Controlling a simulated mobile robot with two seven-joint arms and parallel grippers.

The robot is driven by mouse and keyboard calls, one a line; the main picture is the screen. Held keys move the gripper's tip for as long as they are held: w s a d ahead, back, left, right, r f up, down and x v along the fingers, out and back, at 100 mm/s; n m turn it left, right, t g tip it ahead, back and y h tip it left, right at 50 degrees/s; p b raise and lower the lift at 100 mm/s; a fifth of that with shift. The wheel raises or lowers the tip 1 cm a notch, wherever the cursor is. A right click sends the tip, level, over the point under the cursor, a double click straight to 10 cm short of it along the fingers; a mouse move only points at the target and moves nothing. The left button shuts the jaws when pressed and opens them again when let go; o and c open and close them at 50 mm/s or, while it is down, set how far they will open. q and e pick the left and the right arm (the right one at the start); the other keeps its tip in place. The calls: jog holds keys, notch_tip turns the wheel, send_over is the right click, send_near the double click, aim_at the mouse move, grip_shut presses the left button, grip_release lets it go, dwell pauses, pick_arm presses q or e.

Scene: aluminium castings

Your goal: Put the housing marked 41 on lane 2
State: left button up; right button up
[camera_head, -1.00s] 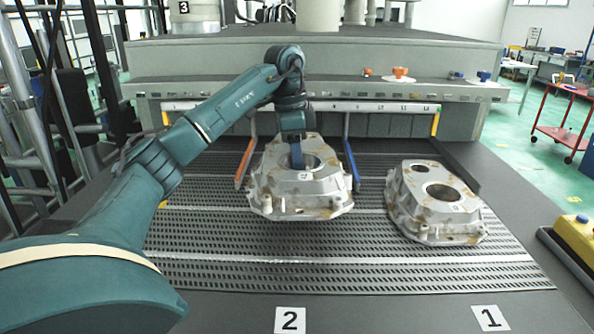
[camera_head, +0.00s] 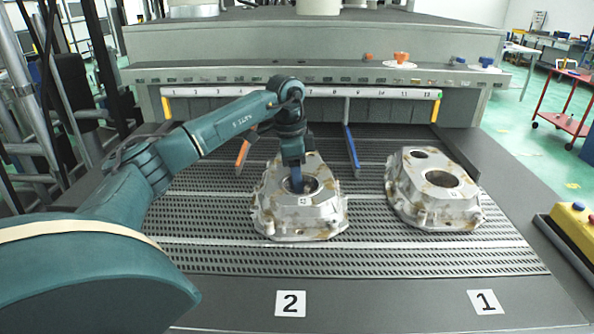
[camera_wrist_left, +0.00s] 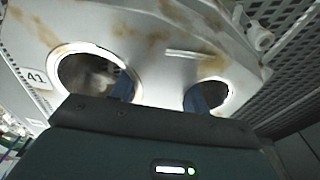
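The housing marked 41 (camera_head: 325,212) is a grey cast part with brown stains, in front of the gap between the orange and blue guide bars, in line with the 2 plate (camera_head: 290,303). My left gripper (camera_head: 297,184) comes down on it from above. In the left wrist view the 41 label (camera_wrist_left: 36,79) shows beside the large bore. One blue finger is in the large bore and one in the smaller hole, shut on the wall (camera_wrist_left: 160,85) between. I cannot tell whether its underside touches the slotted bed (camera_head: 215,215). My right gripper is not in view.
A second, similar housing (camera_head: 405,188) sits on the bed at the right, above the 1 plate (camera_head: 486,302). The orange bar (camera_head: 243,155) and blue bar (camera_head: 352,150) stand behind the held housing. A yellow control box (camera_head: 572,228) is at the right edge.

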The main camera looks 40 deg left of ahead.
pick_arm(q)
jog(key=o, duration=0.4)
jog(key=shift+r, duration=0.15)
notch_tip(320, 180, up, 12)
jog(key=s+a, duration=0.1)
jog(key=shift+b, duration=0.4)
jog(key=shift+f, duration=0.2)
